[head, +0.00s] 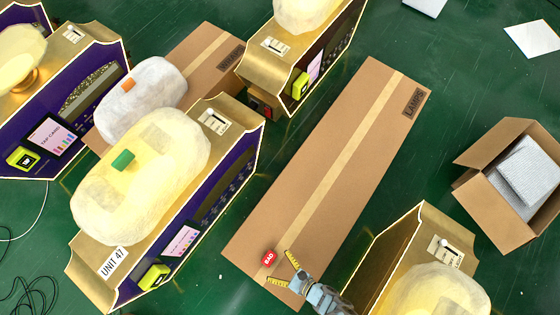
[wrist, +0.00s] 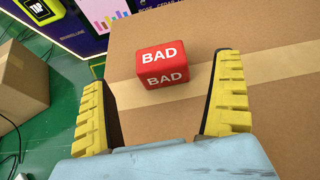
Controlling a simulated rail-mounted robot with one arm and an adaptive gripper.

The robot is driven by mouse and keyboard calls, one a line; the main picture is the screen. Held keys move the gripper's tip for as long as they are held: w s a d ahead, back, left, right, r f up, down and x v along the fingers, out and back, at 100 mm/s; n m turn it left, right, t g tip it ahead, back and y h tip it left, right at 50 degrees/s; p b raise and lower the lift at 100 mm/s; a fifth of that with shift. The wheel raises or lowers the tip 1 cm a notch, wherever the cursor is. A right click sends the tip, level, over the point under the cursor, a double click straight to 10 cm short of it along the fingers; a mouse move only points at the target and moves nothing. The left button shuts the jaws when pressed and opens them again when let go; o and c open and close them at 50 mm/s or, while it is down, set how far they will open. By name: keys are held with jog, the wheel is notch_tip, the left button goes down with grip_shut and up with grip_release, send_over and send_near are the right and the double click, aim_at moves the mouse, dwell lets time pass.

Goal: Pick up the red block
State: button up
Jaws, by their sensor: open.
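The red block (head: 269,257) has white "BAD" lettering and sits on the tape strip near the lower end of the long cardboard box (head: 335,165). In the wrist view the red block (wrist: 163,64) rests on the box top, ahead of the fingers and between their lines, closer to the left one. My gripper (head: 280,266) has yellow ridged fingers and is open and empty. In the wrist view my gripper (wrist: 165,95) has its fingers spread wide on either side, with bare cardboard between them. No finger visibly touches the block.
A purple and gold machine marked "UNIT 47" (head: 113,262) stands left of the box, with a green block (head: 123,160) on its wrapped top. Another gold machine (head: 385,248) stands close at lower right. An open carton (head: 485,200) is at right. The box top is otherwise clear.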

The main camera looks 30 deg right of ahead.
aim_at(269, 259)
jog(key=shift+w+a+t, duration=0.1)
jog(key=shift+w+t, duration=0.2)
jog(key=shift+w, duration=0.05)
jog(key=shift+b+x, duration=0.85)
jog(key=shift+x, duration=1.45)
jog(key=c, duration=1.3)
